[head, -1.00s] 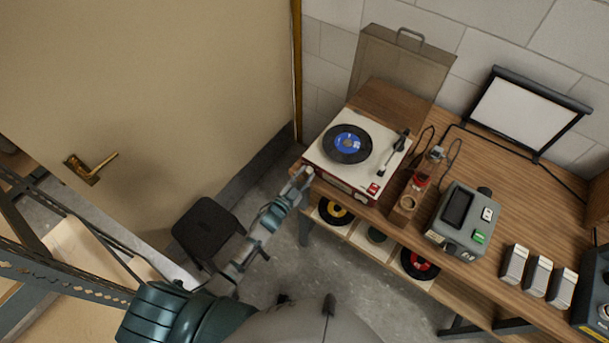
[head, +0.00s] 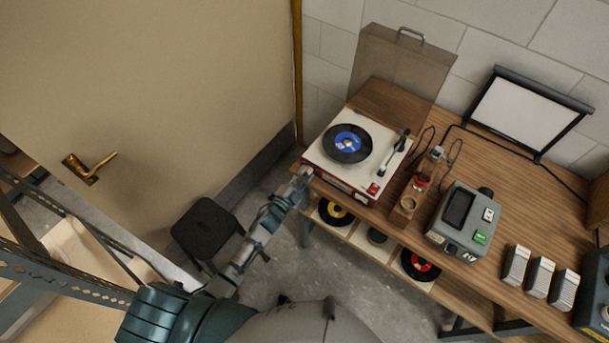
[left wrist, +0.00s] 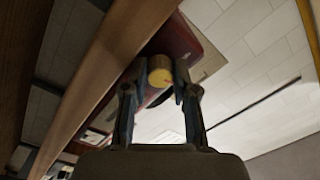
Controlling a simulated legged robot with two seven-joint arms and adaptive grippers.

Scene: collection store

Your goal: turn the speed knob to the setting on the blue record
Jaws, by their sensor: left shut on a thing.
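The record player (head: 322,178), cream on top with a red front, stands at the left end of the wooden bench. The blue record (head: 347,144), black with a blue label, lies on its platter; the writing on the label is too small to read. My left gripper (head: 302,178) is at the player's front left corner. In the left wrist view my left gripper (left wrist: 160,88) is shut on the brass-coloured speed knob (left wrist: 159,74), which has a small red mark on its face. The knob is hidden in the head view. My right gripper is not in view.
The bench (head: 395,97) also holds a wooden stand with a red-capped bottle (head: 420,182) and a grey device (head: 463,220). Records sit on the shelf below, including a yellow-labelled one (head: 336,212). A black stool (head: 207,231) stands left of my arm.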

